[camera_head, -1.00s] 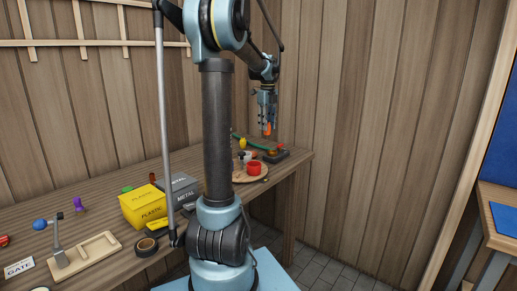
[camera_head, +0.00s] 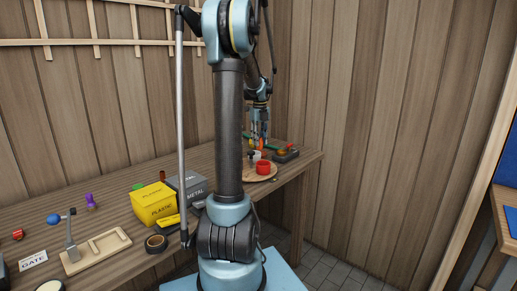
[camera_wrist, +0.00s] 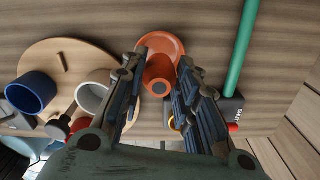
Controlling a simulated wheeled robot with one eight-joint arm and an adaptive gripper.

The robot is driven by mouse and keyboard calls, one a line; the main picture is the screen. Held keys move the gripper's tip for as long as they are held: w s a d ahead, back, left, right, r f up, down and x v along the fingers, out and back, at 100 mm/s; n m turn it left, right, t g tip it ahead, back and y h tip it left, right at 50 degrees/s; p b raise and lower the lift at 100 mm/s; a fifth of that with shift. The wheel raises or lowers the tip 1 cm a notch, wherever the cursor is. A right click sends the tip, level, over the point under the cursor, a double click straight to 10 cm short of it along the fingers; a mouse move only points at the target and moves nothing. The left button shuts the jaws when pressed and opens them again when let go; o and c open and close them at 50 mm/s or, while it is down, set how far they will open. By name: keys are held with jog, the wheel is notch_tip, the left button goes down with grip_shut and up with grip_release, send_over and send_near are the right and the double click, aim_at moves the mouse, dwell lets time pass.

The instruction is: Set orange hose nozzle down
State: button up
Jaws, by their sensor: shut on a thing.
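My gripper (camera_head: 260,138) is over the far right end of the workbench, pointing down. In the wrist view its fingers (camera_wrist: 158,82) are on either side of the orange hose nozzle (camera_wrist: 160,68), shut on it. The nozzle shows a wide round flange and a narrower round end. In the head view only a small orange bit shows between the fingertips, low near the bench. Whether the nozzle touches the wood cannot be told.
A round wooden board (camera_wrist: 50,58) lies beside the nozzle, carrying a blue cup (camera_wrist: 30,92), a white cup (camera_wrist: 92,95) and a red cup (camera_head: 263,167). A green hose (camera_wrist: 241,45) and a dark box (camera_wrist: 232,104) are on the other side. Bare wood lies around the nozzle.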

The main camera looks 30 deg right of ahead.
jog(key=shift+f, duration=1.85)
jog(key=o, duration=1)
jog(key=shift+c, duration=0.2)
notch_tip(320, 180, up, 12)
jog(key=shift+r, duration=0.1)
